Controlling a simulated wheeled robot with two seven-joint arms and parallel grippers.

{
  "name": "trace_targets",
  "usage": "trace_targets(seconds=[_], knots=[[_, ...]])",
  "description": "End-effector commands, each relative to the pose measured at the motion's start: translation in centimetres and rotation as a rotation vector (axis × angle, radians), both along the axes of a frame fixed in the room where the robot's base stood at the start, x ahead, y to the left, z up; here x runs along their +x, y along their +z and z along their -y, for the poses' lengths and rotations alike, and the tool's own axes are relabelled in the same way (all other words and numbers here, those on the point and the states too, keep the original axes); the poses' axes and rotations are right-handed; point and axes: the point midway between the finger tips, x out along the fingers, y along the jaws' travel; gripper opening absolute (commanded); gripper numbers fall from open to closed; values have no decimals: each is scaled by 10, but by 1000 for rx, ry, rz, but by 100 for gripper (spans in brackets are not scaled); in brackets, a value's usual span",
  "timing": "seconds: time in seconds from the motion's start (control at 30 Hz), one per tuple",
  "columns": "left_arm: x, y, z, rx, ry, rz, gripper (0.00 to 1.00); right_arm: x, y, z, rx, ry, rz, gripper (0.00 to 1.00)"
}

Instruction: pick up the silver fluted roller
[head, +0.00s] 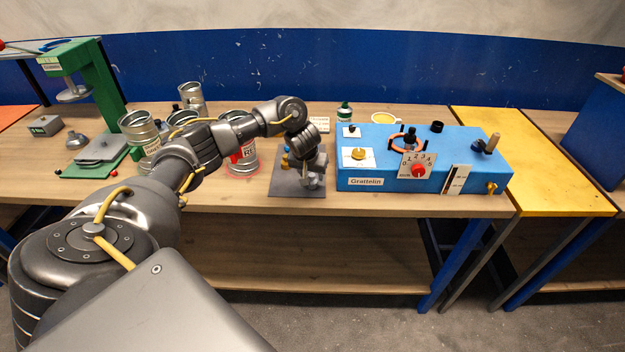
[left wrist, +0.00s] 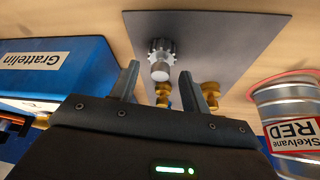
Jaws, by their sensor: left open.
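The silver fluted roller (left wrist: 160,58) stands on a dark grey plate (left wrist: 235,45) in the left wrist view, its toothed end and a smooth round end showing. My left gripper (left wrist: 159,78) is open, with its two fingers on either side of the roller's near end in the picture. I cannot tell whether they touch it. In the head view my left gripper (head: 312,172) is over the right part of the plate (head: 285,187), and the arm largely hides the roller. Brass pieces (left wrist: 210,94) stand on the same plate, close to the fingers. My right gripper is not in view.
A blue box labelled Grattelin (head: 365,183) stands close to the right of the plate. A tin labelled Skelvane RED (left wrist: 295,130) stands on the plate's other side. More tins (head: 138,128) and a green press (head: 92,75) are farther left. The yellow tabletop (head: 540,190) is clear.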

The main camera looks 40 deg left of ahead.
Motion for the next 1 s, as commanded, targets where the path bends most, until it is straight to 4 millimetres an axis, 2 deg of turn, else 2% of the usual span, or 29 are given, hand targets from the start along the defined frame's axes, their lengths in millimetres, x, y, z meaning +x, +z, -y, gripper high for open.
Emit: trace_targets(seconds=[0.1, 0.2, 0.47, 0.8, 1.0], knots=[[6, -15, -3, 0, 0, -2, 47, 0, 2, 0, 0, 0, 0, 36], [9, -22, -3, -1, 0, -1, 47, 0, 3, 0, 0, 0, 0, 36], [10, -24, -4, 0, 0, 1, 47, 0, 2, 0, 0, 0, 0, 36], [10, -24, -4, 0, 0, 1, 2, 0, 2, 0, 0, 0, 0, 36], [10, -24, -4, 0, 0, 1, 0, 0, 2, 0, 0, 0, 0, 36]])
